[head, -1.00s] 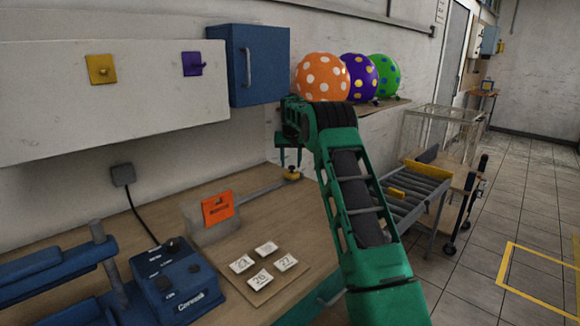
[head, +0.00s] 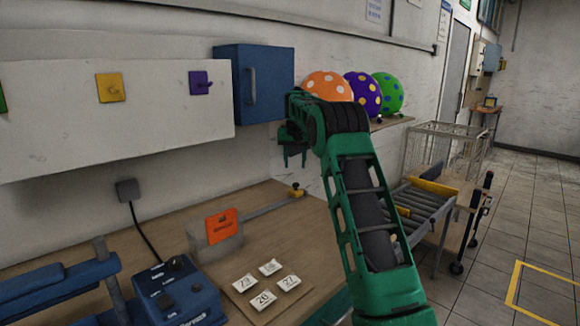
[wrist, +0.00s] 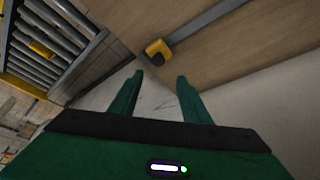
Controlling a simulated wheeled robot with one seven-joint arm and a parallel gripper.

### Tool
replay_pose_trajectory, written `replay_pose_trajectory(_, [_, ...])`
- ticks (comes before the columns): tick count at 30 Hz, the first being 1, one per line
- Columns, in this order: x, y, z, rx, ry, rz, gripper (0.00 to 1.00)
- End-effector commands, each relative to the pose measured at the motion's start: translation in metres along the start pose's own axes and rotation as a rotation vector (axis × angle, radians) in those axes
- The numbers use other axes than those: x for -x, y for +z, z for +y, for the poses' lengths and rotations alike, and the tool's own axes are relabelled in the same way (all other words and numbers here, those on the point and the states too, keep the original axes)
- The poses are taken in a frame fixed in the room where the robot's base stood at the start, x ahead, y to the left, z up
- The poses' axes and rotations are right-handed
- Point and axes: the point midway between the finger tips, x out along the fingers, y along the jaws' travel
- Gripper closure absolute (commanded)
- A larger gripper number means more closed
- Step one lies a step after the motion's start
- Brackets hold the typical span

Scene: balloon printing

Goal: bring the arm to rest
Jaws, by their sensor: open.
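My green arm rises from the lower right in the head view and bends at the top. My gripper (head: 294,158) hangs there pointing down, in front of the wall and below the blue cabinet (head: 254,84). In the wrist view the two green fingers of my gripper (wrist: 158,88) stand apart with nothing between them. The fingers are above the wooden workbench (head: 290,215) and touch nothing that I can see. Beyond them in the wrist view is a yellow clamp (wrist: 158,49) on a grey rail.
Orange (head: 328,86), purple (head: 361,93) and green (head: 388,92) balloons sit on a shelf behind my arm. A roller conveyor (head: 425,210) stands at the right. Number cards (head: 263,299), an orange card (head: 221,226) and a blue device (head: 176,290) are on the bench.

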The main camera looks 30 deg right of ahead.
Motion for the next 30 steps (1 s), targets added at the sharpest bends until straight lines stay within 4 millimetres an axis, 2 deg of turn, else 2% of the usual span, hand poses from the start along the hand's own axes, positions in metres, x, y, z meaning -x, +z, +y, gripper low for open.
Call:
replay_pose_trajectory(8, [0.001, 0.001, 0.001, 0.0, 0.001, -0.001, 0.57])
replay_pose_trajectory(11, [0.011, 0.009, 0.004, 0.002, 0.005, -0.007, 0.57])
replay_pose_trajectory(14, [0.03, 0.027, 0.01, 0.007, 0.014, -0.023, 0.57])
replay_pose_trajectory(17, [0.054, 0.056, 0.021, 0.011, 0.026, -0.047, 0.57])
replay_pose_trajectory(23, [0.098, 0.126, 0.048, 0.016, 0.045, -0.102, 0.57])
replay_pose_trajectory(30, [0.139, 0.225, 0.084, 0.013, 0.056, -0.171, 0.57])
